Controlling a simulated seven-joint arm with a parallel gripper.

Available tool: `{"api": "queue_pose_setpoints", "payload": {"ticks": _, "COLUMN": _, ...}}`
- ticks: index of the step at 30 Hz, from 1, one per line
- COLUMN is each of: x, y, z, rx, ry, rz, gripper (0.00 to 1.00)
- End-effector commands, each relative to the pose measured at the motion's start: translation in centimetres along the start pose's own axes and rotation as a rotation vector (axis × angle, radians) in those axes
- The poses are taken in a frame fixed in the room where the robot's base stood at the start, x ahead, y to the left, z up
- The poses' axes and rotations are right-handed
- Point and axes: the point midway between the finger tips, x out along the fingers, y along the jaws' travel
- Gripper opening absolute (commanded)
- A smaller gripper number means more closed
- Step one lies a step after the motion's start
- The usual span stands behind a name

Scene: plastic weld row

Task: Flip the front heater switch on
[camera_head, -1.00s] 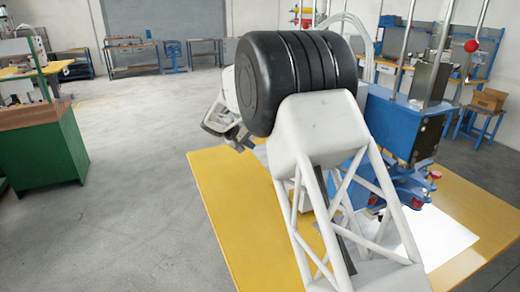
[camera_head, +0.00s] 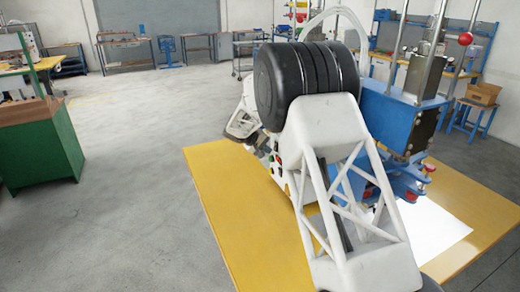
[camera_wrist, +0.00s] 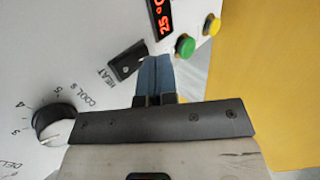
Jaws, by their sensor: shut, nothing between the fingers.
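In the wrist view, a white control panel (camera_wrist: 60,50) fills the left side. A small black rocker switch (camera_wrist: 127,62) marked HEAT sits on it, just left of my fingertips. My gripper (camera_wrist: 155,62) is shut and empty, its two bluish fingers together beside the switch's right end. I cannot tell whether they touch it or which way the rocker is tilted. In the head view, my gripper (camera_head: 262,143) is beside the white panel box (camera_head: 286,172), and my arm hides much of both.
A red temperature display (camera_wrist: 162,14), a green button (camera_wrist: 185,45) and a yellow button (camera_wrist: 212,26) sit near the fingers. A black COOL knob (camera_wrist: 55,122) is at lower left. The blue press (camera_head: 400,118) stands right of my arm on the yellow table (camera_head: 225,190).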

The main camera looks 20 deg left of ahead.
Motion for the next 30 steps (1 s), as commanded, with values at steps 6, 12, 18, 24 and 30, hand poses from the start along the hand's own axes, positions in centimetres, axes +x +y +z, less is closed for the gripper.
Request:
{"api": "queue_pose_setpoints", "payload": {"ticks": 6, "x": 0.8, "y": 0.8, "z": 0.0, "rx": 0.001, "ry": 0.001, "rz": 0.0, "gripper": 0.0}}
{"api": "queue_pose_setpoints", "payload": {"ticks": 12, "x": 0.9, "y": 0.8, "z": 0.0, "rx": 0.001, "ry": 0.0, "rz": 0.0, "gripper": 0.0}}
{"api": "queue_pose_setpoints", "payload": {"ticks": 18, "x": 1.0, "y": 0.8, "z": 0.0, "rx": 0.001, "ry": 0.0, "rz": 0.0, "gripper": 0.0}}
{"api": "queue_pose_setpoints", "payload": {"ticks": 24, "x": 1.3, "y": 0.9, "z": 0.0, "rx": 0.001, "ry": 0.0, "rz": 0.001, "gripper": 0.0}}
{"api": "queue_pose_setpoints", "payload": {"ticks": 30, "x": 1.2, "y": 0.9, "z": 0.0, "rx": 0.001, "ry": 0.0, "rz": 0.0, "gripper": 0.0}}
